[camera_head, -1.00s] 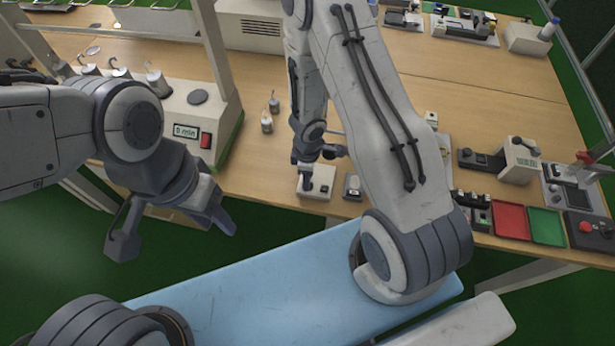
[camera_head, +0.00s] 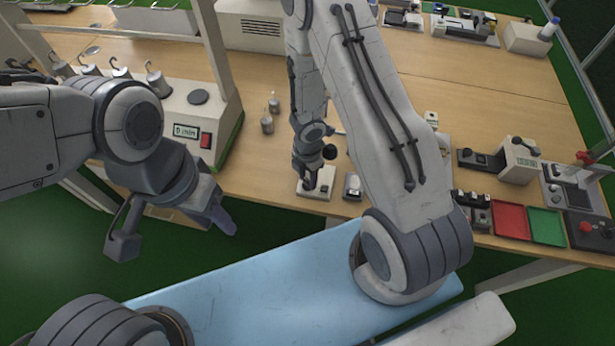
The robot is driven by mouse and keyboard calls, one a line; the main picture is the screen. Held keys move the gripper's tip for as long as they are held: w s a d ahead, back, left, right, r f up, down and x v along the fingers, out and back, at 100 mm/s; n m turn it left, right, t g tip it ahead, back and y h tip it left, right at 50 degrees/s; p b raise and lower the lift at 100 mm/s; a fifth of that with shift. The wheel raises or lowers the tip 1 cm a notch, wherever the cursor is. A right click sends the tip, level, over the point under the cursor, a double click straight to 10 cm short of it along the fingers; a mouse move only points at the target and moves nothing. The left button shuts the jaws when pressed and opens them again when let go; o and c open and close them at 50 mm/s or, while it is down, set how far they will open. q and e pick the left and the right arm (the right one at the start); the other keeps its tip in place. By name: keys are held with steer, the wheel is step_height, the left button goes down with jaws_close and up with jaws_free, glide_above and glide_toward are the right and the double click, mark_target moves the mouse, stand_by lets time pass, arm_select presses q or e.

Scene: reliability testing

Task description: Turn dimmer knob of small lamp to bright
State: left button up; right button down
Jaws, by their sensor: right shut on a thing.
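A small cream box (camera_head: 325,188), which looks like the base of the small lamp, sits near the front edge of the wooden bench. My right gripper (camera_head: 310,184) points down onto its top and is shut on what appears to be the dimmer knob. The gripper hides the knob, so its setting cannot be read. A dark round part shows just beside the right wrist; I cannot tell whether it belongs to the lamp. My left gripper (camera_head: 172,230) is open and empty, in front of the bench at the left, with its fingers wide apart.
A small grey device (camera_head: 352,186) stands close to the right of the box. Two small metal weights (camera_head: 267,123) stand behind it to the left. A red tray (camera_head: 509,221) and a green tray (camera_head: 546,226) lie farther right. A timer unit (camera_head: 187,132) is at the left.

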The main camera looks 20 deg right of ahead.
mark_target(307, 181)
steer(key=shift+n, duration=2.1)
steer(key=shift+c, duration=2.4)
jaws_free()
steer(key=shift+r, duration=0.1)
step_height(307, 181, up, 10)
steer(key=p, duration=1)
steer(key=shift+r+p, duration=0.15)
steer(key=shift+p, duration=0.15)
